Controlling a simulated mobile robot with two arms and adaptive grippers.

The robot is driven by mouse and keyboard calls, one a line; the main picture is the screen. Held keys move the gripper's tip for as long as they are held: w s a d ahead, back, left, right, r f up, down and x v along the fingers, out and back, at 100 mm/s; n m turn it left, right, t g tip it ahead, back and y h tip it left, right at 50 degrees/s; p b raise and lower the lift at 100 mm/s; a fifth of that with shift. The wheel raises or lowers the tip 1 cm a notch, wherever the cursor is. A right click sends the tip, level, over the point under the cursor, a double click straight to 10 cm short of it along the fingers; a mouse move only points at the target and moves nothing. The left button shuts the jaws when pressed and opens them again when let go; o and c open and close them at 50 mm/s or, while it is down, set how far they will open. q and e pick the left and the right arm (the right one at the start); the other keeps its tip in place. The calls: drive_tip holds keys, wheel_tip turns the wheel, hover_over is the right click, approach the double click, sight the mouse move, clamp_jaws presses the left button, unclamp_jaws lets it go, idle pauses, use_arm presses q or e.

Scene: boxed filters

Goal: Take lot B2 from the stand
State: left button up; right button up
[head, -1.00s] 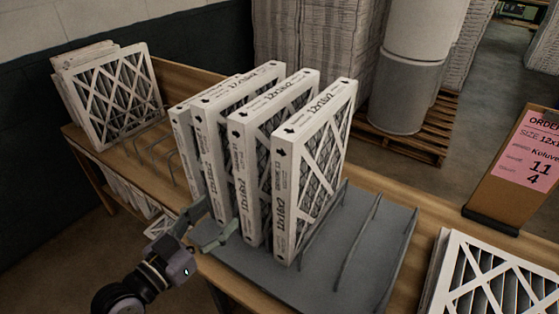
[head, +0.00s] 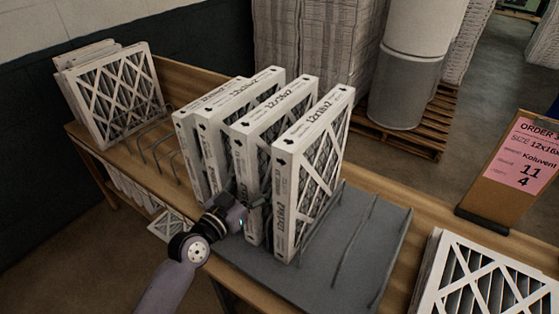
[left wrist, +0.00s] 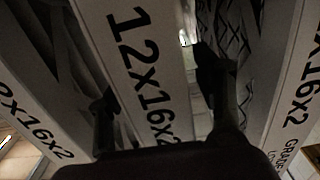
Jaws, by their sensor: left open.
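Several white-framed boxed filters marked 12x16x2 stand upright in a row on a grey slotted stand (head: 345,235). In the head view the third filter from the left (head: 243,160) is behind my left gripper (head: 246,206). In the left wrist view that gripper (left wrist: 160,92) is open, with one dark finger on each side of a filter edge (left wrist: 145,70). I cannot tell whether the fingers touch it. Other filters flank it closely, including the rightmost one (head: 296,175). I cannot read B2 on any filter. My right gripper is not in view.
The stand sits on a wooden bench, its right slots empty. More filters (head: 110,95) lean at the back left beside a wire rack (head: 155,145). A filter pile (head: 480,285) lies at the front right, near a pink order card (head: 525,165) on a holder.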

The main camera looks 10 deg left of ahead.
use_arm(q)
drive_tip(key=x, duration=0.3)
drive_tip(key=shift+w+d, duration=0.1)
drive_tip(key=shift+w, duration=0.1)
drive_tip(key=shift+s, duration=0.1)
drive_tip(key=shift+c, duration=0.7)
drive_tip(key=shift+r, duration=0.1)
drive_tip(key=c, duration=1.2)
